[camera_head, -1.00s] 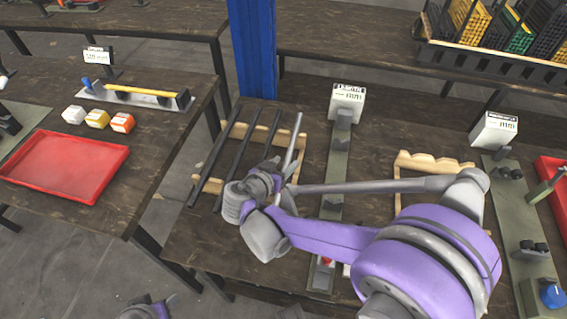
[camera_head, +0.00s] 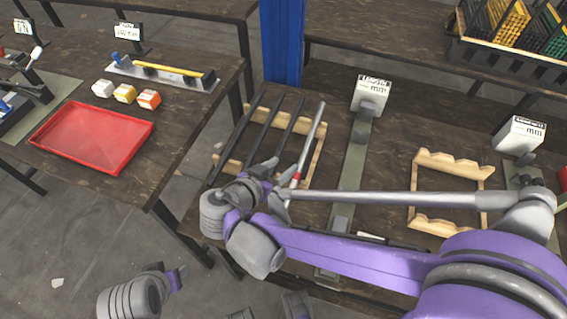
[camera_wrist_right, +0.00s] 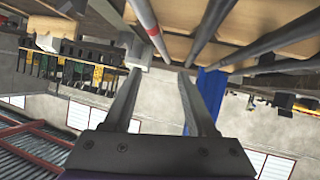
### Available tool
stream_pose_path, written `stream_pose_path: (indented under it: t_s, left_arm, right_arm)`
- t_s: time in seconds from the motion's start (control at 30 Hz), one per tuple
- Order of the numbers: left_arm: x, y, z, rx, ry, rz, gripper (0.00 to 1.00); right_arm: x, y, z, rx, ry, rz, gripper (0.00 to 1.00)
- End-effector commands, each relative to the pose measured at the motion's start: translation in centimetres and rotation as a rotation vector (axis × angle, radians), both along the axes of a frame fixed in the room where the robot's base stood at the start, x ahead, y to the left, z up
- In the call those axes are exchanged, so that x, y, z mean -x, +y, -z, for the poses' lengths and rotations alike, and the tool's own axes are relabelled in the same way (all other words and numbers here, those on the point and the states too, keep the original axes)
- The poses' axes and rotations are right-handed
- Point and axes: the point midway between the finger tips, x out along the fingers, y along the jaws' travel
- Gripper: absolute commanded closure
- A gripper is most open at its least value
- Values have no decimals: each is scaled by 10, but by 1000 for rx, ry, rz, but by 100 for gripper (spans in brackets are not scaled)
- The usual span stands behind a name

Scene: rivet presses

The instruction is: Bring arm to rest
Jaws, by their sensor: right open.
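My right gripper (camera_head: 275,180) is at the near end of the wooden rod rack (camera_head: 227,168) in the head view. Its two fingers are apart, and the right wrist view shows the gap between them (camera_wrist_right: 160,78) empty. A silver rod with a red band (camera_head: 312,140) lies on the rack, its near end close to the fingers; I cannot tell whether they touch. It also shows above the fingers in the wrist view (camera_wrist_right: 146,22). My left gripper (camera_head: 178,276) is low at the left over the floor, and its fingers are too small to read.
Several dark rods (camera_head: 262,135) lie on the same rack. A green-grey fixture strip (camera_head: 351,165) and an empty wooden rack (camera_head: 420,190) are to the right. A red tray (camera_head: 45,140) sits on the left table. Floor shows between the tables.

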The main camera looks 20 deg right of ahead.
Motion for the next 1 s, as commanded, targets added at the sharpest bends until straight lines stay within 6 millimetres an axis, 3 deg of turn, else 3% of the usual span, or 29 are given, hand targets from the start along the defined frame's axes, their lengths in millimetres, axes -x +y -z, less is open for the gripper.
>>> stream_pose_path:
  t_s: [0.37, 0.47, 0.57, 0.73, 0.9, 1.0]
  left_arm:
    - [0, 0, 0, 0, 0, 0, 41]
    - [0, 0, -5, 0, -1, 0, 41]
    - [-2, 0, -17, 0, -5, 0, 41]
    - [-6, 0, -49, 0, -16, 0, 41]
    - [-13, 0, -79, 0, -29, 0, 41]
    - [-16, 0, -91, 0, -35, 0, 41]
  right_arm:
    - [0, -1, 0, -1, 2, 0, 43]
    - [5, -9, -1, -9, 52, -8, 43]
    - [20, -31, -1, -43, 193, -47, 43]
    - [71, -64, -1, -188, 496, -239, 43]
    - [113, -63, -12, -333, 599, -506, 43]
    - [124, -57, -21, -374, 581, -628, 43]
